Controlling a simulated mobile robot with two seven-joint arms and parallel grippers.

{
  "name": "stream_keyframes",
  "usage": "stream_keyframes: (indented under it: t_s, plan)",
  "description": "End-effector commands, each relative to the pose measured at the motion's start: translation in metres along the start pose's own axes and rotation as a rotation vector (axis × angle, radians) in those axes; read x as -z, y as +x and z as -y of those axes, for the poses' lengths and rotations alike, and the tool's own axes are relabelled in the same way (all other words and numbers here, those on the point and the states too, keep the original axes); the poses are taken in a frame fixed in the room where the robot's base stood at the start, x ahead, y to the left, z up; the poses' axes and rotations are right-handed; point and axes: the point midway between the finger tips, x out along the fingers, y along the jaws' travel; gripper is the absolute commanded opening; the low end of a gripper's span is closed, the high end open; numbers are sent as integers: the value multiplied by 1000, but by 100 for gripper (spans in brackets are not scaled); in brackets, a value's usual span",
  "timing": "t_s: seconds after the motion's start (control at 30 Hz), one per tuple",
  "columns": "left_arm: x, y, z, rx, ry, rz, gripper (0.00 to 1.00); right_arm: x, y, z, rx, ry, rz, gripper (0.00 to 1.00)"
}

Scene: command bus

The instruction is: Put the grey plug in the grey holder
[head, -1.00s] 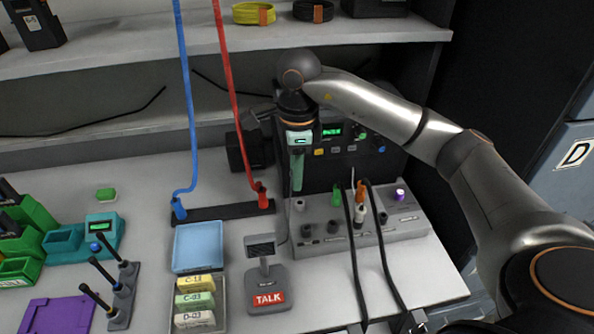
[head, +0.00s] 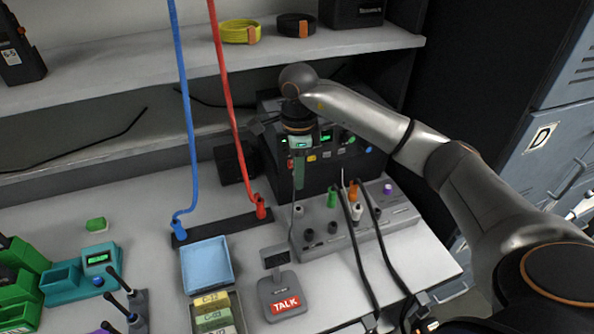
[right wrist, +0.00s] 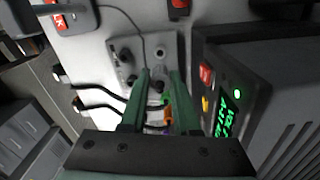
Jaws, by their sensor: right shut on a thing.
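My right gripper (head: 299,188) points down just above the back left of a sloped grey holder block (head: 345,241). A thin dark cord runs near the fingertips. The holder block has several round sockets; dark open ones show at its left (head: 308,234). Green, orange, white and purple plugs or caps stand in others. I cannot tell whether the grey plug touches the block. My left gripper is out of view.
A black radio unit (head: 325,166) with a lit green display stands close behind the gripper. Black cables (head: 385,262) run from the block toward the front edge. A TALK microphone stand (head: 283,295) and a blue tray (head: 207,264) are to the left. Red and blue cables hang left.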

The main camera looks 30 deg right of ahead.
Motion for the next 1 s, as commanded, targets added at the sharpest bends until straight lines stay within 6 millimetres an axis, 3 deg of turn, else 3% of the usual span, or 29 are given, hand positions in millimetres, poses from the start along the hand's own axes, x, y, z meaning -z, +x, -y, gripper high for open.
stream_keyframes:
  t_s: [0.27,0.7,1.0]
  plan:
    - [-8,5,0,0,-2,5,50,0,12,0,-1,0,0,0]
    - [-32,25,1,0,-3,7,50,0,52,0,-1,-1,0,0]
    - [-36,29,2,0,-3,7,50,0,62,1,0,0,0,0]
